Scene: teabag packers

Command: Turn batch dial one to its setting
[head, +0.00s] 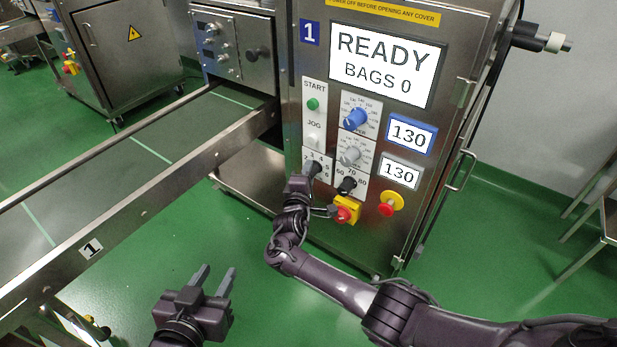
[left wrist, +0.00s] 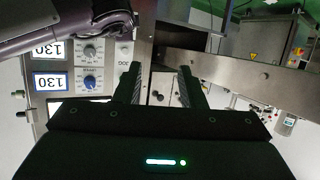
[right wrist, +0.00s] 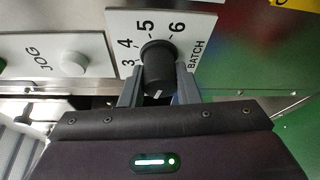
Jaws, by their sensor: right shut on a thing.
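The black batch dial (right wrist: 157,66) sits on a white plate marked BATCH, with the numbers 3, 4, 5 and 6 visible around it in the right wrist view. A white mark shows at its lower end in that view, on the side away from the 5; the rest of the scale is hidden. The dial (head: 312,168) is low on the machine's front in the head view. My right gripper (right wrist: 160,92) is shut on it, one finger on each side. My left gripper (head: 213,280) is open and empty over the green floor, away from the panel.
The panel carries a blue knob (head: 355,119), a grey knob (head: 350,156), another black knob (head: 346,186), a green start button (head: 313,104) and a red-and-yellow switch (head: 343,213). The screen (head: 388,63) reads READY, BAGS 0. A conveyor (head: 110,158) runs along the left.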

